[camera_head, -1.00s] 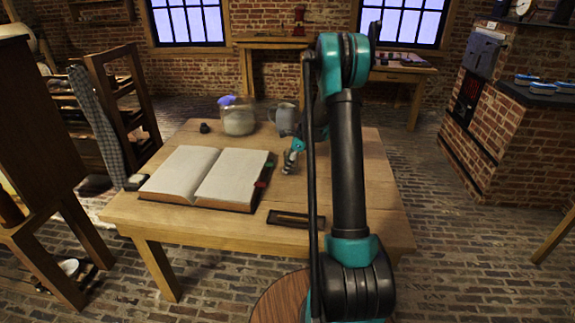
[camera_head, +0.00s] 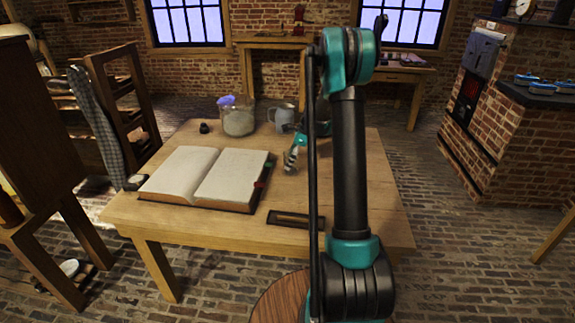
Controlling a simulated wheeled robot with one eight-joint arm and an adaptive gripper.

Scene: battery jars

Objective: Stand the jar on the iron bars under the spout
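A clear glass jar (camera_head: 238,120) with a blue-purple piece at its top stands upright at the back of the wooden table. A bluish-grey mug-like vessel (camera_head: 283,117) stands to its right. My gripper (camera_head: 290,162) hangs low over the table, in front of this vessel and to the right of the open book. It is apart from the glass jar. Its fingers are small and partly hidden, so I cannot tell whether they are open. I cannot make out iron bars or a spout clearly; my arm covers part of the table's right side.
A large open book (camera_head: 205,178) covers the table's left half. A dark, shallow, framed tray (camera_head: 296,219) lies near the front edge. A small dark object (camera_head: 204,128) sits left of the jar. A brick stove (camera_head: 488,125) stands at the right, with blue-rimmed dishes (camera_head: 542,87) on top.

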